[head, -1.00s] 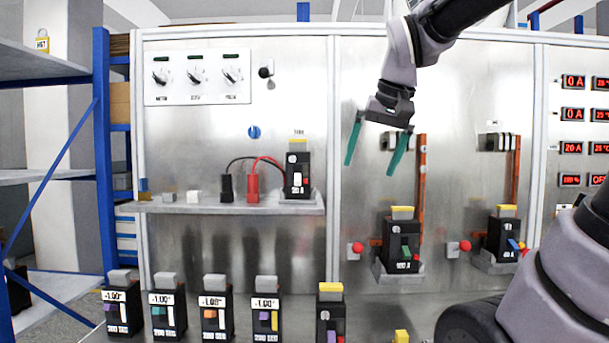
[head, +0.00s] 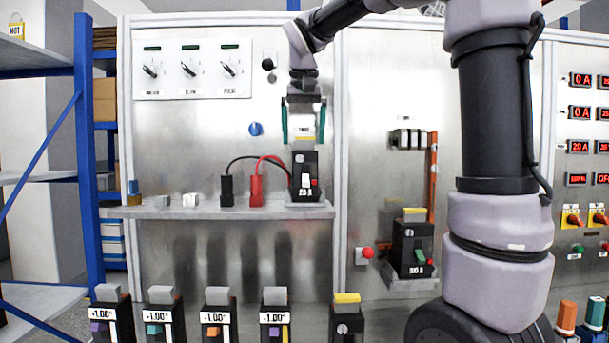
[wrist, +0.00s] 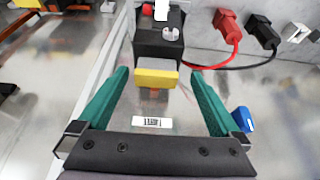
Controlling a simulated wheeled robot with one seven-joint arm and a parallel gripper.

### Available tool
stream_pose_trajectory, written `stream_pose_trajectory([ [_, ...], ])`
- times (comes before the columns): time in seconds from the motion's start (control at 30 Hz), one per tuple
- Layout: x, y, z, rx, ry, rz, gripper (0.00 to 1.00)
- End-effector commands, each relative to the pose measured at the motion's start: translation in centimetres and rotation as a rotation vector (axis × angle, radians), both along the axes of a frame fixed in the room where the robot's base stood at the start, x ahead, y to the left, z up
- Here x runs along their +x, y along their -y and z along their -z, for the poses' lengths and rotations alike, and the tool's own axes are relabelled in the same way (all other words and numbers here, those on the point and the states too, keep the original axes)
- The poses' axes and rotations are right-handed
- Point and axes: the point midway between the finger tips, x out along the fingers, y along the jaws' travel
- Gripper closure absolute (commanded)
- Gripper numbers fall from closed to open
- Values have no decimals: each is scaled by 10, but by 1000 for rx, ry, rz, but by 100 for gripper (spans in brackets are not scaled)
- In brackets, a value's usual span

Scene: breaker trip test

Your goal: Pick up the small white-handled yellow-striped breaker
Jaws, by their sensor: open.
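The small black breaker (head: 305,176) with a white handle stands upright at the right end of the metal shelf (head: 225,211). Its yellow-banded top block shows above the body. In the wrist view the breaker (wrist: 160,42) is ahead, with the yellow block (wrist: 156,78) near the level of the fingertips. My gripper (head: 303,138) points down over it, open, with one green finger on each side of the top block. In the wrist view my gripper (wrist: 160,75) is empty, and the fingers appear apart from the block.
Black and red plugs (head: 256,188) with leads stand left of the breaker. A blue knob (head: 256,129) is on the panel behind. Another breaker (head: 412,248) with a green handle is mounted lower right. Several larger breakers (head: 218,318) line the front. A panel post runs right of the shelf breaker.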

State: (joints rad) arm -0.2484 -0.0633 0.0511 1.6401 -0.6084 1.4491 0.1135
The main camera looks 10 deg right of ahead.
Motion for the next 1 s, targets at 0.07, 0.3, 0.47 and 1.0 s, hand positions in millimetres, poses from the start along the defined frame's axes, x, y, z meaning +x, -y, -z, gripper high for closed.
stream_pose_trajectory([
  [0.07,2,1,5,-1,0,0,0],
  [0.3,17,7,37,-1,-2,-1,0],
  [0.47,21,8,48,0,0,1,0],
  [1.0,22,8,47,0,3,0,100],
])
